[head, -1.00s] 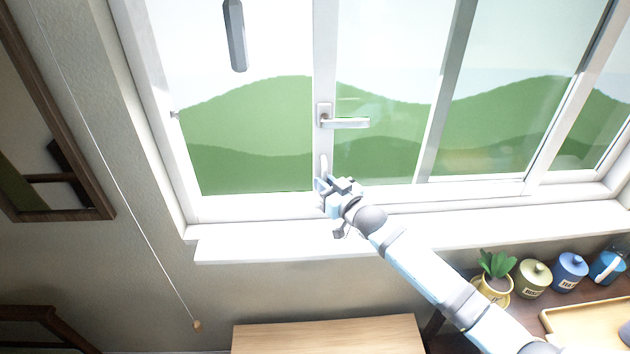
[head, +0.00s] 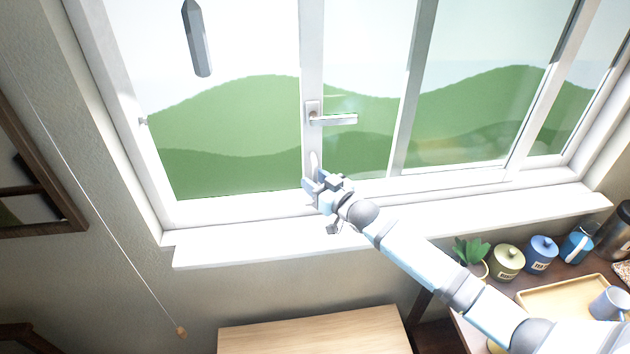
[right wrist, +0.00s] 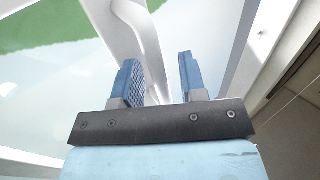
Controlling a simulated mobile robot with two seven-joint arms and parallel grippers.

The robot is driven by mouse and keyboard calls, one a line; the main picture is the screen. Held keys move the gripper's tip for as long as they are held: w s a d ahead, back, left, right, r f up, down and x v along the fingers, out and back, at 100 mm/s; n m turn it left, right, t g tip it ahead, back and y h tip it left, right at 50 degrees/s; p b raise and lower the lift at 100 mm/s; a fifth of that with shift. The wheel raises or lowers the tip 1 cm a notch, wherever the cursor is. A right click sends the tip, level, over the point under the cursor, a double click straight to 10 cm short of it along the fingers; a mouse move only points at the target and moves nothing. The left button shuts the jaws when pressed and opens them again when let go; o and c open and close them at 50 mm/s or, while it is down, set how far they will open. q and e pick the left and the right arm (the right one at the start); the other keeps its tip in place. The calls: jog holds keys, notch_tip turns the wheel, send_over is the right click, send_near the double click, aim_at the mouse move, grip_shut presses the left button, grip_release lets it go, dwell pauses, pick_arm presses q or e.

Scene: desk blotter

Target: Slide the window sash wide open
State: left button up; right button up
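The white-framed window sash has its upright stile (head: 311,60) near the middle of the window, with a lever handle (head: 333,119) and a lower upright pull (head: 314,162) on it. The opening left of the stile looks clear, and the sash overlaps the panes to the right. My right gripper (head: 323,184) is at the foot of the stile, by the pull. In the right wrist view its blue fingers (right wrist: 160,78) are apart, with the white curved pull (right wrist: 150,45) between them, nearer the left finger; contact is unclear. My left gripper is not in view.
A white sill (head: 260,248) runs below the window. A grey pendant (head: 197,38) hangs in the left opening. A cord (head: 110,233) hangs on the left wall.

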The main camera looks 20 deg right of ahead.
jog(key=b+v, duration=0.1)
jog(key=v, duration=1.2)
jog(key=shift+s+d+b, duration=0.2)
jog(key=shift+s+b, duration=0.1)
jog(key=shift+s, duration=0.05)
